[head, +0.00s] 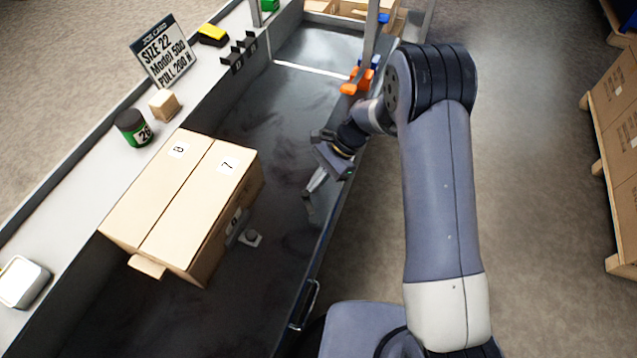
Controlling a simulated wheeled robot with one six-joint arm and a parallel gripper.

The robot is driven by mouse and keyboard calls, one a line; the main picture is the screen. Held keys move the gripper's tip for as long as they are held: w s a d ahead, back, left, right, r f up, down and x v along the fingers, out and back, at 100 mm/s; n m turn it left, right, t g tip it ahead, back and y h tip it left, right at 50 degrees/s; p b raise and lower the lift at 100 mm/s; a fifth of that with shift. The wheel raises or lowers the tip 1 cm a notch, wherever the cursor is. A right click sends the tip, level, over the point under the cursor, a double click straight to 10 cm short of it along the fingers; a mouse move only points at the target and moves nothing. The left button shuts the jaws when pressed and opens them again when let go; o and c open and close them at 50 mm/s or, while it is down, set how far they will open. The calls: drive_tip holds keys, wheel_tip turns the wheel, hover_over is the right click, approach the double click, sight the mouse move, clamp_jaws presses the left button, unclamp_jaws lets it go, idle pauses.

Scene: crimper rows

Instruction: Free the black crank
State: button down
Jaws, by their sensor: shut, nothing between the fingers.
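I cannot make out the black crank for sure. A small dark grey part with a pale knob (253,238) shows at the lower right side of a cardboard box (190,190), low over the dark bench surface. I cannot tell whether it is the crank, and the box may hide part of it. My gripper (310,207) is shut and empty. It points down over the dark surface near the bench's right edge, to the right of the box and apart from it and the knob.
The pale left ledge holds a sign (164,50), a green-black jar (133,128), a wooden block (163,104), dark brackets (240,52) and a white dish (22,282). An orange fixture (356,82) stands behind my gripper. The dark surface (300,115) beyond the box is clear.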

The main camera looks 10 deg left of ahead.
drive_tip(key=a+n+h, duration=0.1)
drive_tip(key=n, duration=0.1)
drive_tip(key=s+a+n+g+h, duration=0.1)
drive_tip(key=a+n, duration=0.1)
drive_tip(key=shift+s+f+n+g+h, duration=0.1)
drive_tip(key=shift+n+g+h, duration=0.2)
drive_tip(key=shift+h, duration=0.1)
drive_tip(key=shift+s+a+n+g+h, duration=0.15)
drive_tip(key=shift+s+a+n+h, duration=0.1)
drive_tip(key=shift+a+n+h, duration=0.25)
drive_tip(key=shift+s+a+n+g+h, duration=0.2)
drive_tip(key=shift+s+n+h, duration=0.1)
drive_tip(key=shift+n, duration=0.4)
drive_tip(key=shift+s+a+n+h+b, duration=0.15)
drive_tip(key=shift+s+a+n+h, duration=0.2)
drive_tip(key=shift+n, duration=0.25)
drive_tip(key=shift+s+a+n+h+b, duration=0.15)
drive_tip(key=shift+s+n+h, duration=0.1)
drive_tip(key=shift+n+h, duration=0.3)
drive_tip(key=v, duration=1.1)
drive_tip(key=shift+s, duration=0.15)
drive_tip(key=shift+s+f, duration=0.1)
